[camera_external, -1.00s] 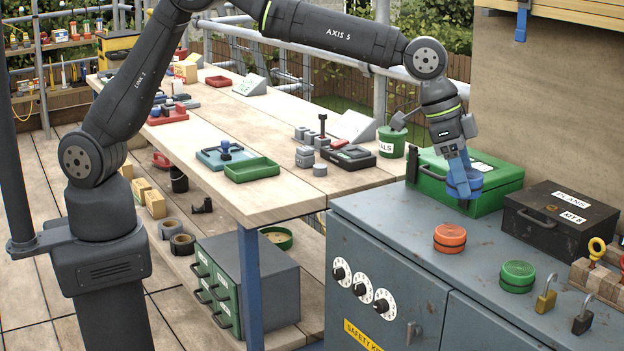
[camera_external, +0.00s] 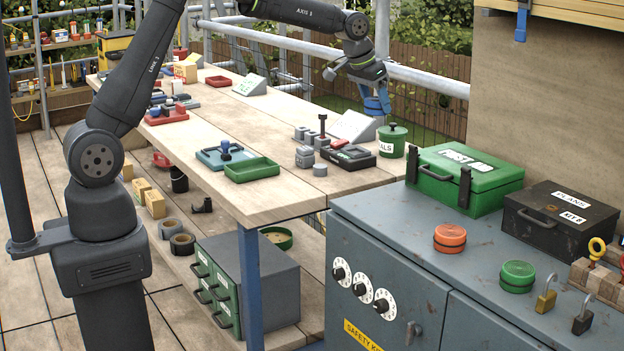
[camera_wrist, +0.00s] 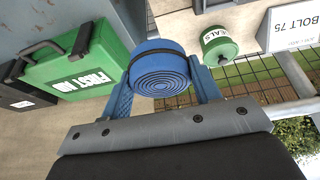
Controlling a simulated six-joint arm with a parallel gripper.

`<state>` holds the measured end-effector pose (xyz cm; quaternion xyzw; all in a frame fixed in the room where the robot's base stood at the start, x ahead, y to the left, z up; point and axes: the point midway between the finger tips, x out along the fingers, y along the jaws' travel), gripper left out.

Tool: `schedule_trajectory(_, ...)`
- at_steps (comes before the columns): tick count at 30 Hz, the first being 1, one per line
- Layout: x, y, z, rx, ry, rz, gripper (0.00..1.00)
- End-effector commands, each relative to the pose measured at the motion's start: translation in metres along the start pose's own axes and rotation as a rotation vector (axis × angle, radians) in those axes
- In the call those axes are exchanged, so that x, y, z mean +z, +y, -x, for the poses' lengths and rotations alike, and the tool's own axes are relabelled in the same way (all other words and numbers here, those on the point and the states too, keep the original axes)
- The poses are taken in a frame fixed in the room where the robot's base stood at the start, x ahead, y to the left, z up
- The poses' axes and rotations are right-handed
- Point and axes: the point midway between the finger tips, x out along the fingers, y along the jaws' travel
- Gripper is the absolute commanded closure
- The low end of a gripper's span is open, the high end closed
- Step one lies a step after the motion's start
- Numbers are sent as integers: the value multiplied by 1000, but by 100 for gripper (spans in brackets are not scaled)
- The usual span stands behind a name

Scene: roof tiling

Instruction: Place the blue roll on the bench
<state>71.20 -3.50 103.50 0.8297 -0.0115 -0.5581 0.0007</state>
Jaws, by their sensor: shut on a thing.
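The blue roll (camera_wrist: 160,68) is a coiled band, held between the two blue fingers of my gripper (camera_wrist: 163,85) in the wrist view. In the external view my gripper (camera_external: 375,102) is raised near the bench's far right edge, with the blue roll (camera_external: 373,105) showing partly between its fingers. The gripper is shut on the roll, and the roll appears clear of any surface. The wooden bench (camera_external: 290,190) runs from the middle to the back left. The gripper appears above or beyond the green SEALS pot (camera_external: 391,141); the exact depth is hard to tell.
Near the bench's right end stand a sloped sign (camera_external: 352,127), a black device (camera_external: 347,156) and grey cylinders (camera_external: 305,156). A green tray (camera_external: 252,170) lies further left. The cabinet (camera_external: 400,240) holds a FIRST AID box (camera_external: 465,180), an orange roll (camera_external: 450,238) and a green roll (camera_external: 517,276). Bare wood shows at the bench's front.

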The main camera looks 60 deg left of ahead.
Motion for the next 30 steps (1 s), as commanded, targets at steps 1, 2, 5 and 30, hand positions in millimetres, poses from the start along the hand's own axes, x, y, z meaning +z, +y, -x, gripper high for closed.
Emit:
schedule_trajectory(1, 1, -31, 1, -20, 1, 49, 68)
schedule_trajectory(2, 2, -48, 2, -31, 1, 75, 68)
schedule_trajectory(5, 9, -103, 5, -69, 3, 166, 68)
schedule_trajectory(30, 102, -346, 24, -246, 11, 601, 68)
